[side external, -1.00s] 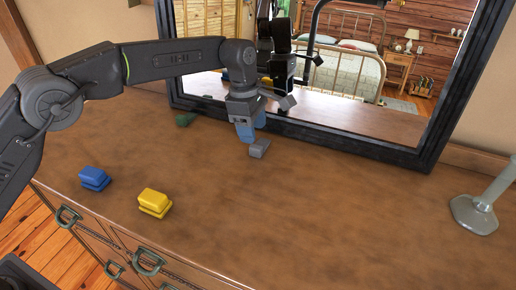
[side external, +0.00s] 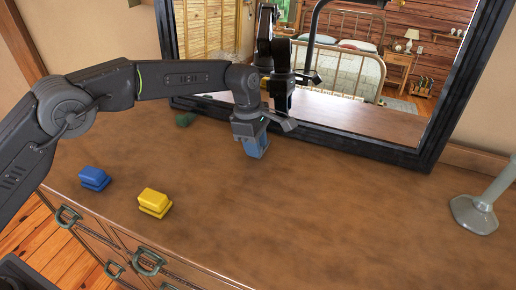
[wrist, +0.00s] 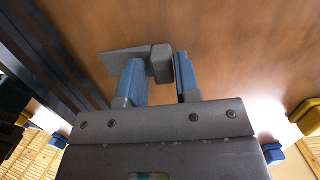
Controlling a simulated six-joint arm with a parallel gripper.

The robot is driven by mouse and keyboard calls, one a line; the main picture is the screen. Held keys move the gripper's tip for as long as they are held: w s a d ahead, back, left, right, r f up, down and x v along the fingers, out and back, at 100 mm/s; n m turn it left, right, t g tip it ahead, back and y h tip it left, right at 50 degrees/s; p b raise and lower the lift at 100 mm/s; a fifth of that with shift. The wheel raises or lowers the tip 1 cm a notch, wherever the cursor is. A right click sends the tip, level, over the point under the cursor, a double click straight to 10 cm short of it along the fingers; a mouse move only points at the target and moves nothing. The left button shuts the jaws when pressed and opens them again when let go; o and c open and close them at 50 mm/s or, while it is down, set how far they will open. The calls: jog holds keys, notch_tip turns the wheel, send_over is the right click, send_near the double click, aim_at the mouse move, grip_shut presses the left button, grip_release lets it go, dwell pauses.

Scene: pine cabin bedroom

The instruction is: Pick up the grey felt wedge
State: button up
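The grey felt wedge (wrist: 162,64) lies on the wooden dresser top. In the wrist view its thicker end shows between my two blue fingers, and its thin part reaches left past the left finger. My gripper (wrist: 160,58) is open around or just above it, with a narrow gap to the right finger. I cannot tell whether the left finger touches it. In the side view my gripper (side external: 258,152) points down at the dresser and hides the wedge.
A yellow block (side external: 155,202) and a blue block (side external: 94,178) lie near the front edge. A green block (side external: 185,119) is behind my arm. A dark-framed mirror (side external: 300,135) stands close behind my gripper. A metal lamp base (side external: 474,214) stands right; the middle is clear.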

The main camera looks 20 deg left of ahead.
grip_shut()
jog(key=shift+f, duration=0.1)
jog(key=shift+r, duration=0.6)
jog(key=r, duration=0.2)
jog(key=a+r, duration=0.1)
jog(key=shift+a+r, duration=0.1)
jog(key=shift+r, duration=0.3)
jog(key=a+r, duration=0.6)
jog(key=a, duration=0.4)
jog(key=d+f, duration=0.1)
jog(key=d, duration=0.2)
jog(key=d+f, duration=0.2)
jog(key=d, duration=0.2)
jog(key=d+f, duration=0.1)
jog(key=d, duration=0.3)
jog(key=shift+d+f, duration=0.1)
jog(key=shift+f, duration=0.3)
